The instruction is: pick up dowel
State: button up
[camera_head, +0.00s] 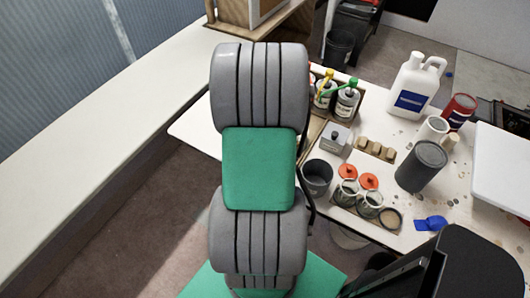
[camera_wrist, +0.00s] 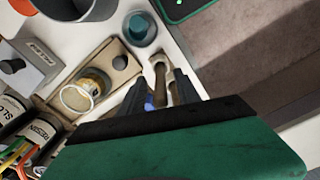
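In the wrist view, a slim brown wooden stick, which looks like the dowel (camera_wrist: 160,79), lies on the white bench surface close to its edge. A second pale rod-like piece shows just right of it; I cannot tell whether it is a separate thing. My gripper (camera_wrist: 160,92) has its two dark fingers apart, with the stick's near end between them. No clear contact shows. A small blue piece shows at the left finger. In the head view my arm hides the gripper, and I cannot make out the dowel there.
The white bench (camera_head: 465,185) carries a white jug (camera_head: 414,85), a dark grey cylinder (camera_head: 421,166), bottles, a dark cup (camera_head: 317,178) and jars with orange lids. In the wrist view, a jar (camera_wrist: 84,91) and a teal-topped round container (camera_wrist: 140,29) stand near my fingers.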

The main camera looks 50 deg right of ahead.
jog(key=shift+f, duration=0.25)
grip_shut()
dwell(0.4)
